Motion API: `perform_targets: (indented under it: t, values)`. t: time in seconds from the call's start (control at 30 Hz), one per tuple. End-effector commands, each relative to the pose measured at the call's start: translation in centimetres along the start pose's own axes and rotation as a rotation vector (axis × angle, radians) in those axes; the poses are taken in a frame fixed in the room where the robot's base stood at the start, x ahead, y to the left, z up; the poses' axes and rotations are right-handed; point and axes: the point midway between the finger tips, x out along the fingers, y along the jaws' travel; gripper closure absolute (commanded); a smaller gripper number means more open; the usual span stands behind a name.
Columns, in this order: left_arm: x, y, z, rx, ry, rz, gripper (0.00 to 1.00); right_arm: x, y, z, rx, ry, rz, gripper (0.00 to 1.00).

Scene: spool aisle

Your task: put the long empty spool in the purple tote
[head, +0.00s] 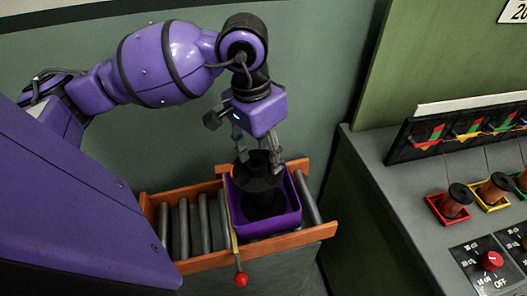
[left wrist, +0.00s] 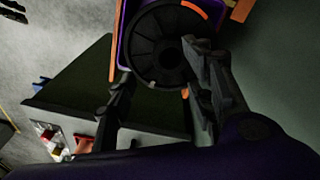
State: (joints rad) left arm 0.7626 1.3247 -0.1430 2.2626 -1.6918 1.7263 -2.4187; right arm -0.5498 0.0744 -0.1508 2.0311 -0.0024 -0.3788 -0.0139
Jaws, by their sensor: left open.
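The long empty spool (head: 262,185) is black, with no coloured winding visible on it. It stands roughly upright inside the purple tote (head: 267,225), its upper flange near the rim. My left gripper (head: 257,158) is just above the spool, pointing down, its fingers open on either side of the upper end. In the left wrist view the spool's round ribbed flange (left wrist: 158,40) shows between and beyond the open fingers (left wrist: 160,75). I cannot tell whether a finger touches it. The spool's lower end is hidden in the tote. My right gripper is not in view.
The tote sits on a roller conveyor (head: 186,228) with orange side rails and a red-knobbed lever (head: 240,279). To the right, a grey bench (head: 385,215) holds small wound spools in coloured trays (head: 448,209) and a control panel (head: 490,262). A green wall is behind.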

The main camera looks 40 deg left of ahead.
Motion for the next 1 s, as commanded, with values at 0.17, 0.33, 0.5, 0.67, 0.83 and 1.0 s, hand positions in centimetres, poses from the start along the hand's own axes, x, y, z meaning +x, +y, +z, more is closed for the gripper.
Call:
perform_targets:
  t: [0.17, 0.33, 0.5, 0.67, 0.83, 1.0]
  values:
    - [-0.4, 0.1, -0.1, 0.0, 0.001, 0.001, 0.52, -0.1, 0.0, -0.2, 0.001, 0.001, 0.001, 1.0]
    - [-2.5, 0.0, -0.3, 0.001, 0.007, -0.004, 0.52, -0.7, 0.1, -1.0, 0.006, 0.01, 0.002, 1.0]
    - [-6.3, 0.0, -0.2, 0.0, 0.004, -0.003, 0.52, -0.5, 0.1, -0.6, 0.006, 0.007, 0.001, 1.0]
    - [-9.7, 0.0, -0.2, -0.001, 0.003, -0.002, 0.52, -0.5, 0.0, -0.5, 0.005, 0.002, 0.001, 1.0]
    - [-12.2, 0.1, -0.2, -0.001, 0.001, -0.001, 0.52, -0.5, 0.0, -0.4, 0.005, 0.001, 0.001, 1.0]
    - [-13.1, 0.1, -0.1, 0.0, 0.0, 0.0, 0.52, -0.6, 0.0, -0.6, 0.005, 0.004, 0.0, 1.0]
